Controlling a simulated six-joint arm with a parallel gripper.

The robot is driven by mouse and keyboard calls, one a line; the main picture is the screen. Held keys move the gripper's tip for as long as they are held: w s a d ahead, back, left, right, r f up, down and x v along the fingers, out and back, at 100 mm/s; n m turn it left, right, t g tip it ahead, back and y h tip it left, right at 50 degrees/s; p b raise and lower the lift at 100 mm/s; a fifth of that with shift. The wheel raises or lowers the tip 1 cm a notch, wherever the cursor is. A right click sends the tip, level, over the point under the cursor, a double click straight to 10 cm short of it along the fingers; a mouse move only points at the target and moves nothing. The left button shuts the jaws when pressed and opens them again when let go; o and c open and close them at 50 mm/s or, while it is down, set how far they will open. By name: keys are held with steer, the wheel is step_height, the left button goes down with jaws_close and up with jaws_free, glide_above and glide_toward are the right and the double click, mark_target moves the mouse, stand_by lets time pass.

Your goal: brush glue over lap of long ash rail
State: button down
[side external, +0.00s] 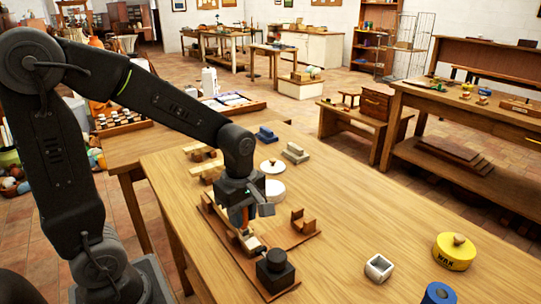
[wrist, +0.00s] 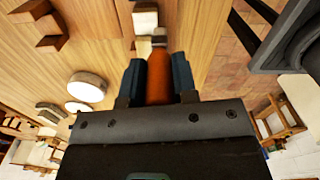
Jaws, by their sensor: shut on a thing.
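My gripper (side external: 246,213) is shut on a brush with an orange-brown handle (wrist: 158,78), low over the brown board on the table. The brush points down; its metal ferrule (wrist: 158,39) shows beyond the fingers in the wrist view. A pale wooden piece (side external: 250,243), which looks like the end of the ash rail, lies on the board (side external: 224,238) just below the gripper. In the wrist view a pale block (wrist: 145,20) is close to the brush tip. I cannot tell whether the bristles touch it. The rest of the rail is not clear.
A black block (side external: 275,270) and a notched wooden piece (side external: 302,223) sit on the board. White round things (side external: 273,189) stand behind. A white hollow block (side external: 379,267), yellow tin (side external: 455,252) and blue roll (side external: 438,294) are at the right. The table between is clear.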

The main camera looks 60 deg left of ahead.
steer(key=shift+r, duration=2.4)
